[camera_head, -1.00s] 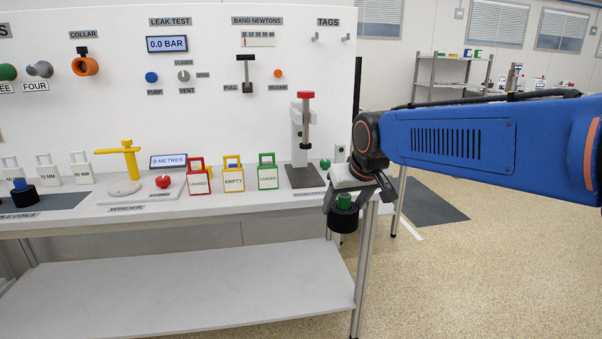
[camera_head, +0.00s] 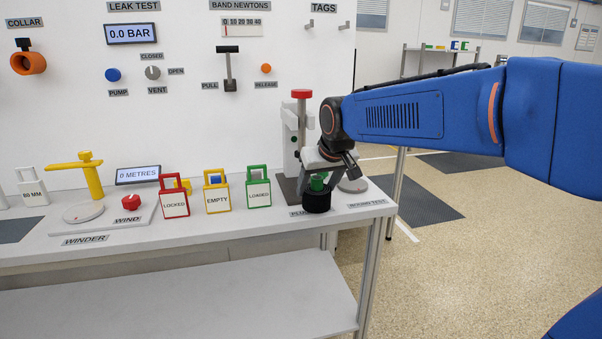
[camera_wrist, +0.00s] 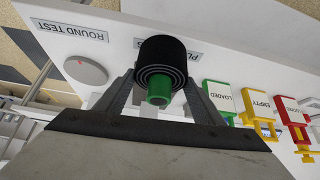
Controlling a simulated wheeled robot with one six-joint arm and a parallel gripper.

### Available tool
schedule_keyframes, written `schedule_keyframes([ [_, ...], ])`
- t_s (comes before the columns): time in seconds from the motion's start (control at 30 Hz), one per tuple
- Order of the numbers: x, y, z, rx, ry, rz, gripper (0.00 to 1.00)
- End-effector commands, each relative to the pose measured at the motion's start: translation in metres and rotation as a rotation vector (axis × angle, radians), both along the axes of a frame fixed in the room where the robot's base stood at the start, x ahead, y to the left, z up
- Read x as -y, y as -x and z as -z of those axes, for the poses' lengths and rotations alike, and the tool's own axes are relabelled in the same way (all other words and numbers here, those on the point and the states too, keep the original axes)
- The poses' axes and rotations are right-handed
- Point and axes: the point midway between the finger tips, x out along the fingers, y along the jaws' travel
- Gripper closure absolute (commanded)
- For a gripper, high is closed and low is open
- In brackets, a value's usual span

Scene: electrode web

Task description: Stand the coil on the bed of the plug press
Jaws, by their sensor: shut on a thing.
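The coil is a black wound roll (camera_head: 317,202) with a green core on top. It also shows in the wrist view (camera_wrist: 162,58), with its spiral end and green core facing the camera. My gripper (camera_head: 318,180) is shut on the coil by its green core and holds it upright near the front edge of the bench, in front of the plug press. The plug press (camera_head: 292,125) has a grey-white column, a red-topped plunger and a dark bed, which my gripper and the coil partly hide. I cannot tell whether the coil touches the bench.
The round test disc (camera_head: 353,186) lies just right of my gripper. Green loaded (camera_head: 259,195), yellow empty (camera_head: 217,199) and red locked (camera_head: 174,204) tags stand to the left. The winder (camera_head: 84,212) is farther left. The bench ends shortly to the right.

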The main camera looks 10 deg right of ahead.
Motion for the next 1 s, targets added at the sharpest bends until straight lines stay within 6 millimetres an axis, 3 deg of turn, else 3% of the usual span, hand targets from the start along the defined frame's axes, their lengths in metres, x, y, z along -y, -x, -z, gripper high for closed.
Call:
schedule_keyframes([
  [0.2, -0.004, -0.043, 0.000, 0.000, 0.000, 0.000, 0.75],
  [0.4, -0.007, -0.074, -0.001, 0.002, 0.000, 0.000, 0.75],
  [0.73, -0.008, -0.093, 0.000, 0.001, 0.000, 0.000, 0.75],
  [1.0, -0.011, -0.126, 0.000, 0.002, 0.000, 0.000, 0.75],
])
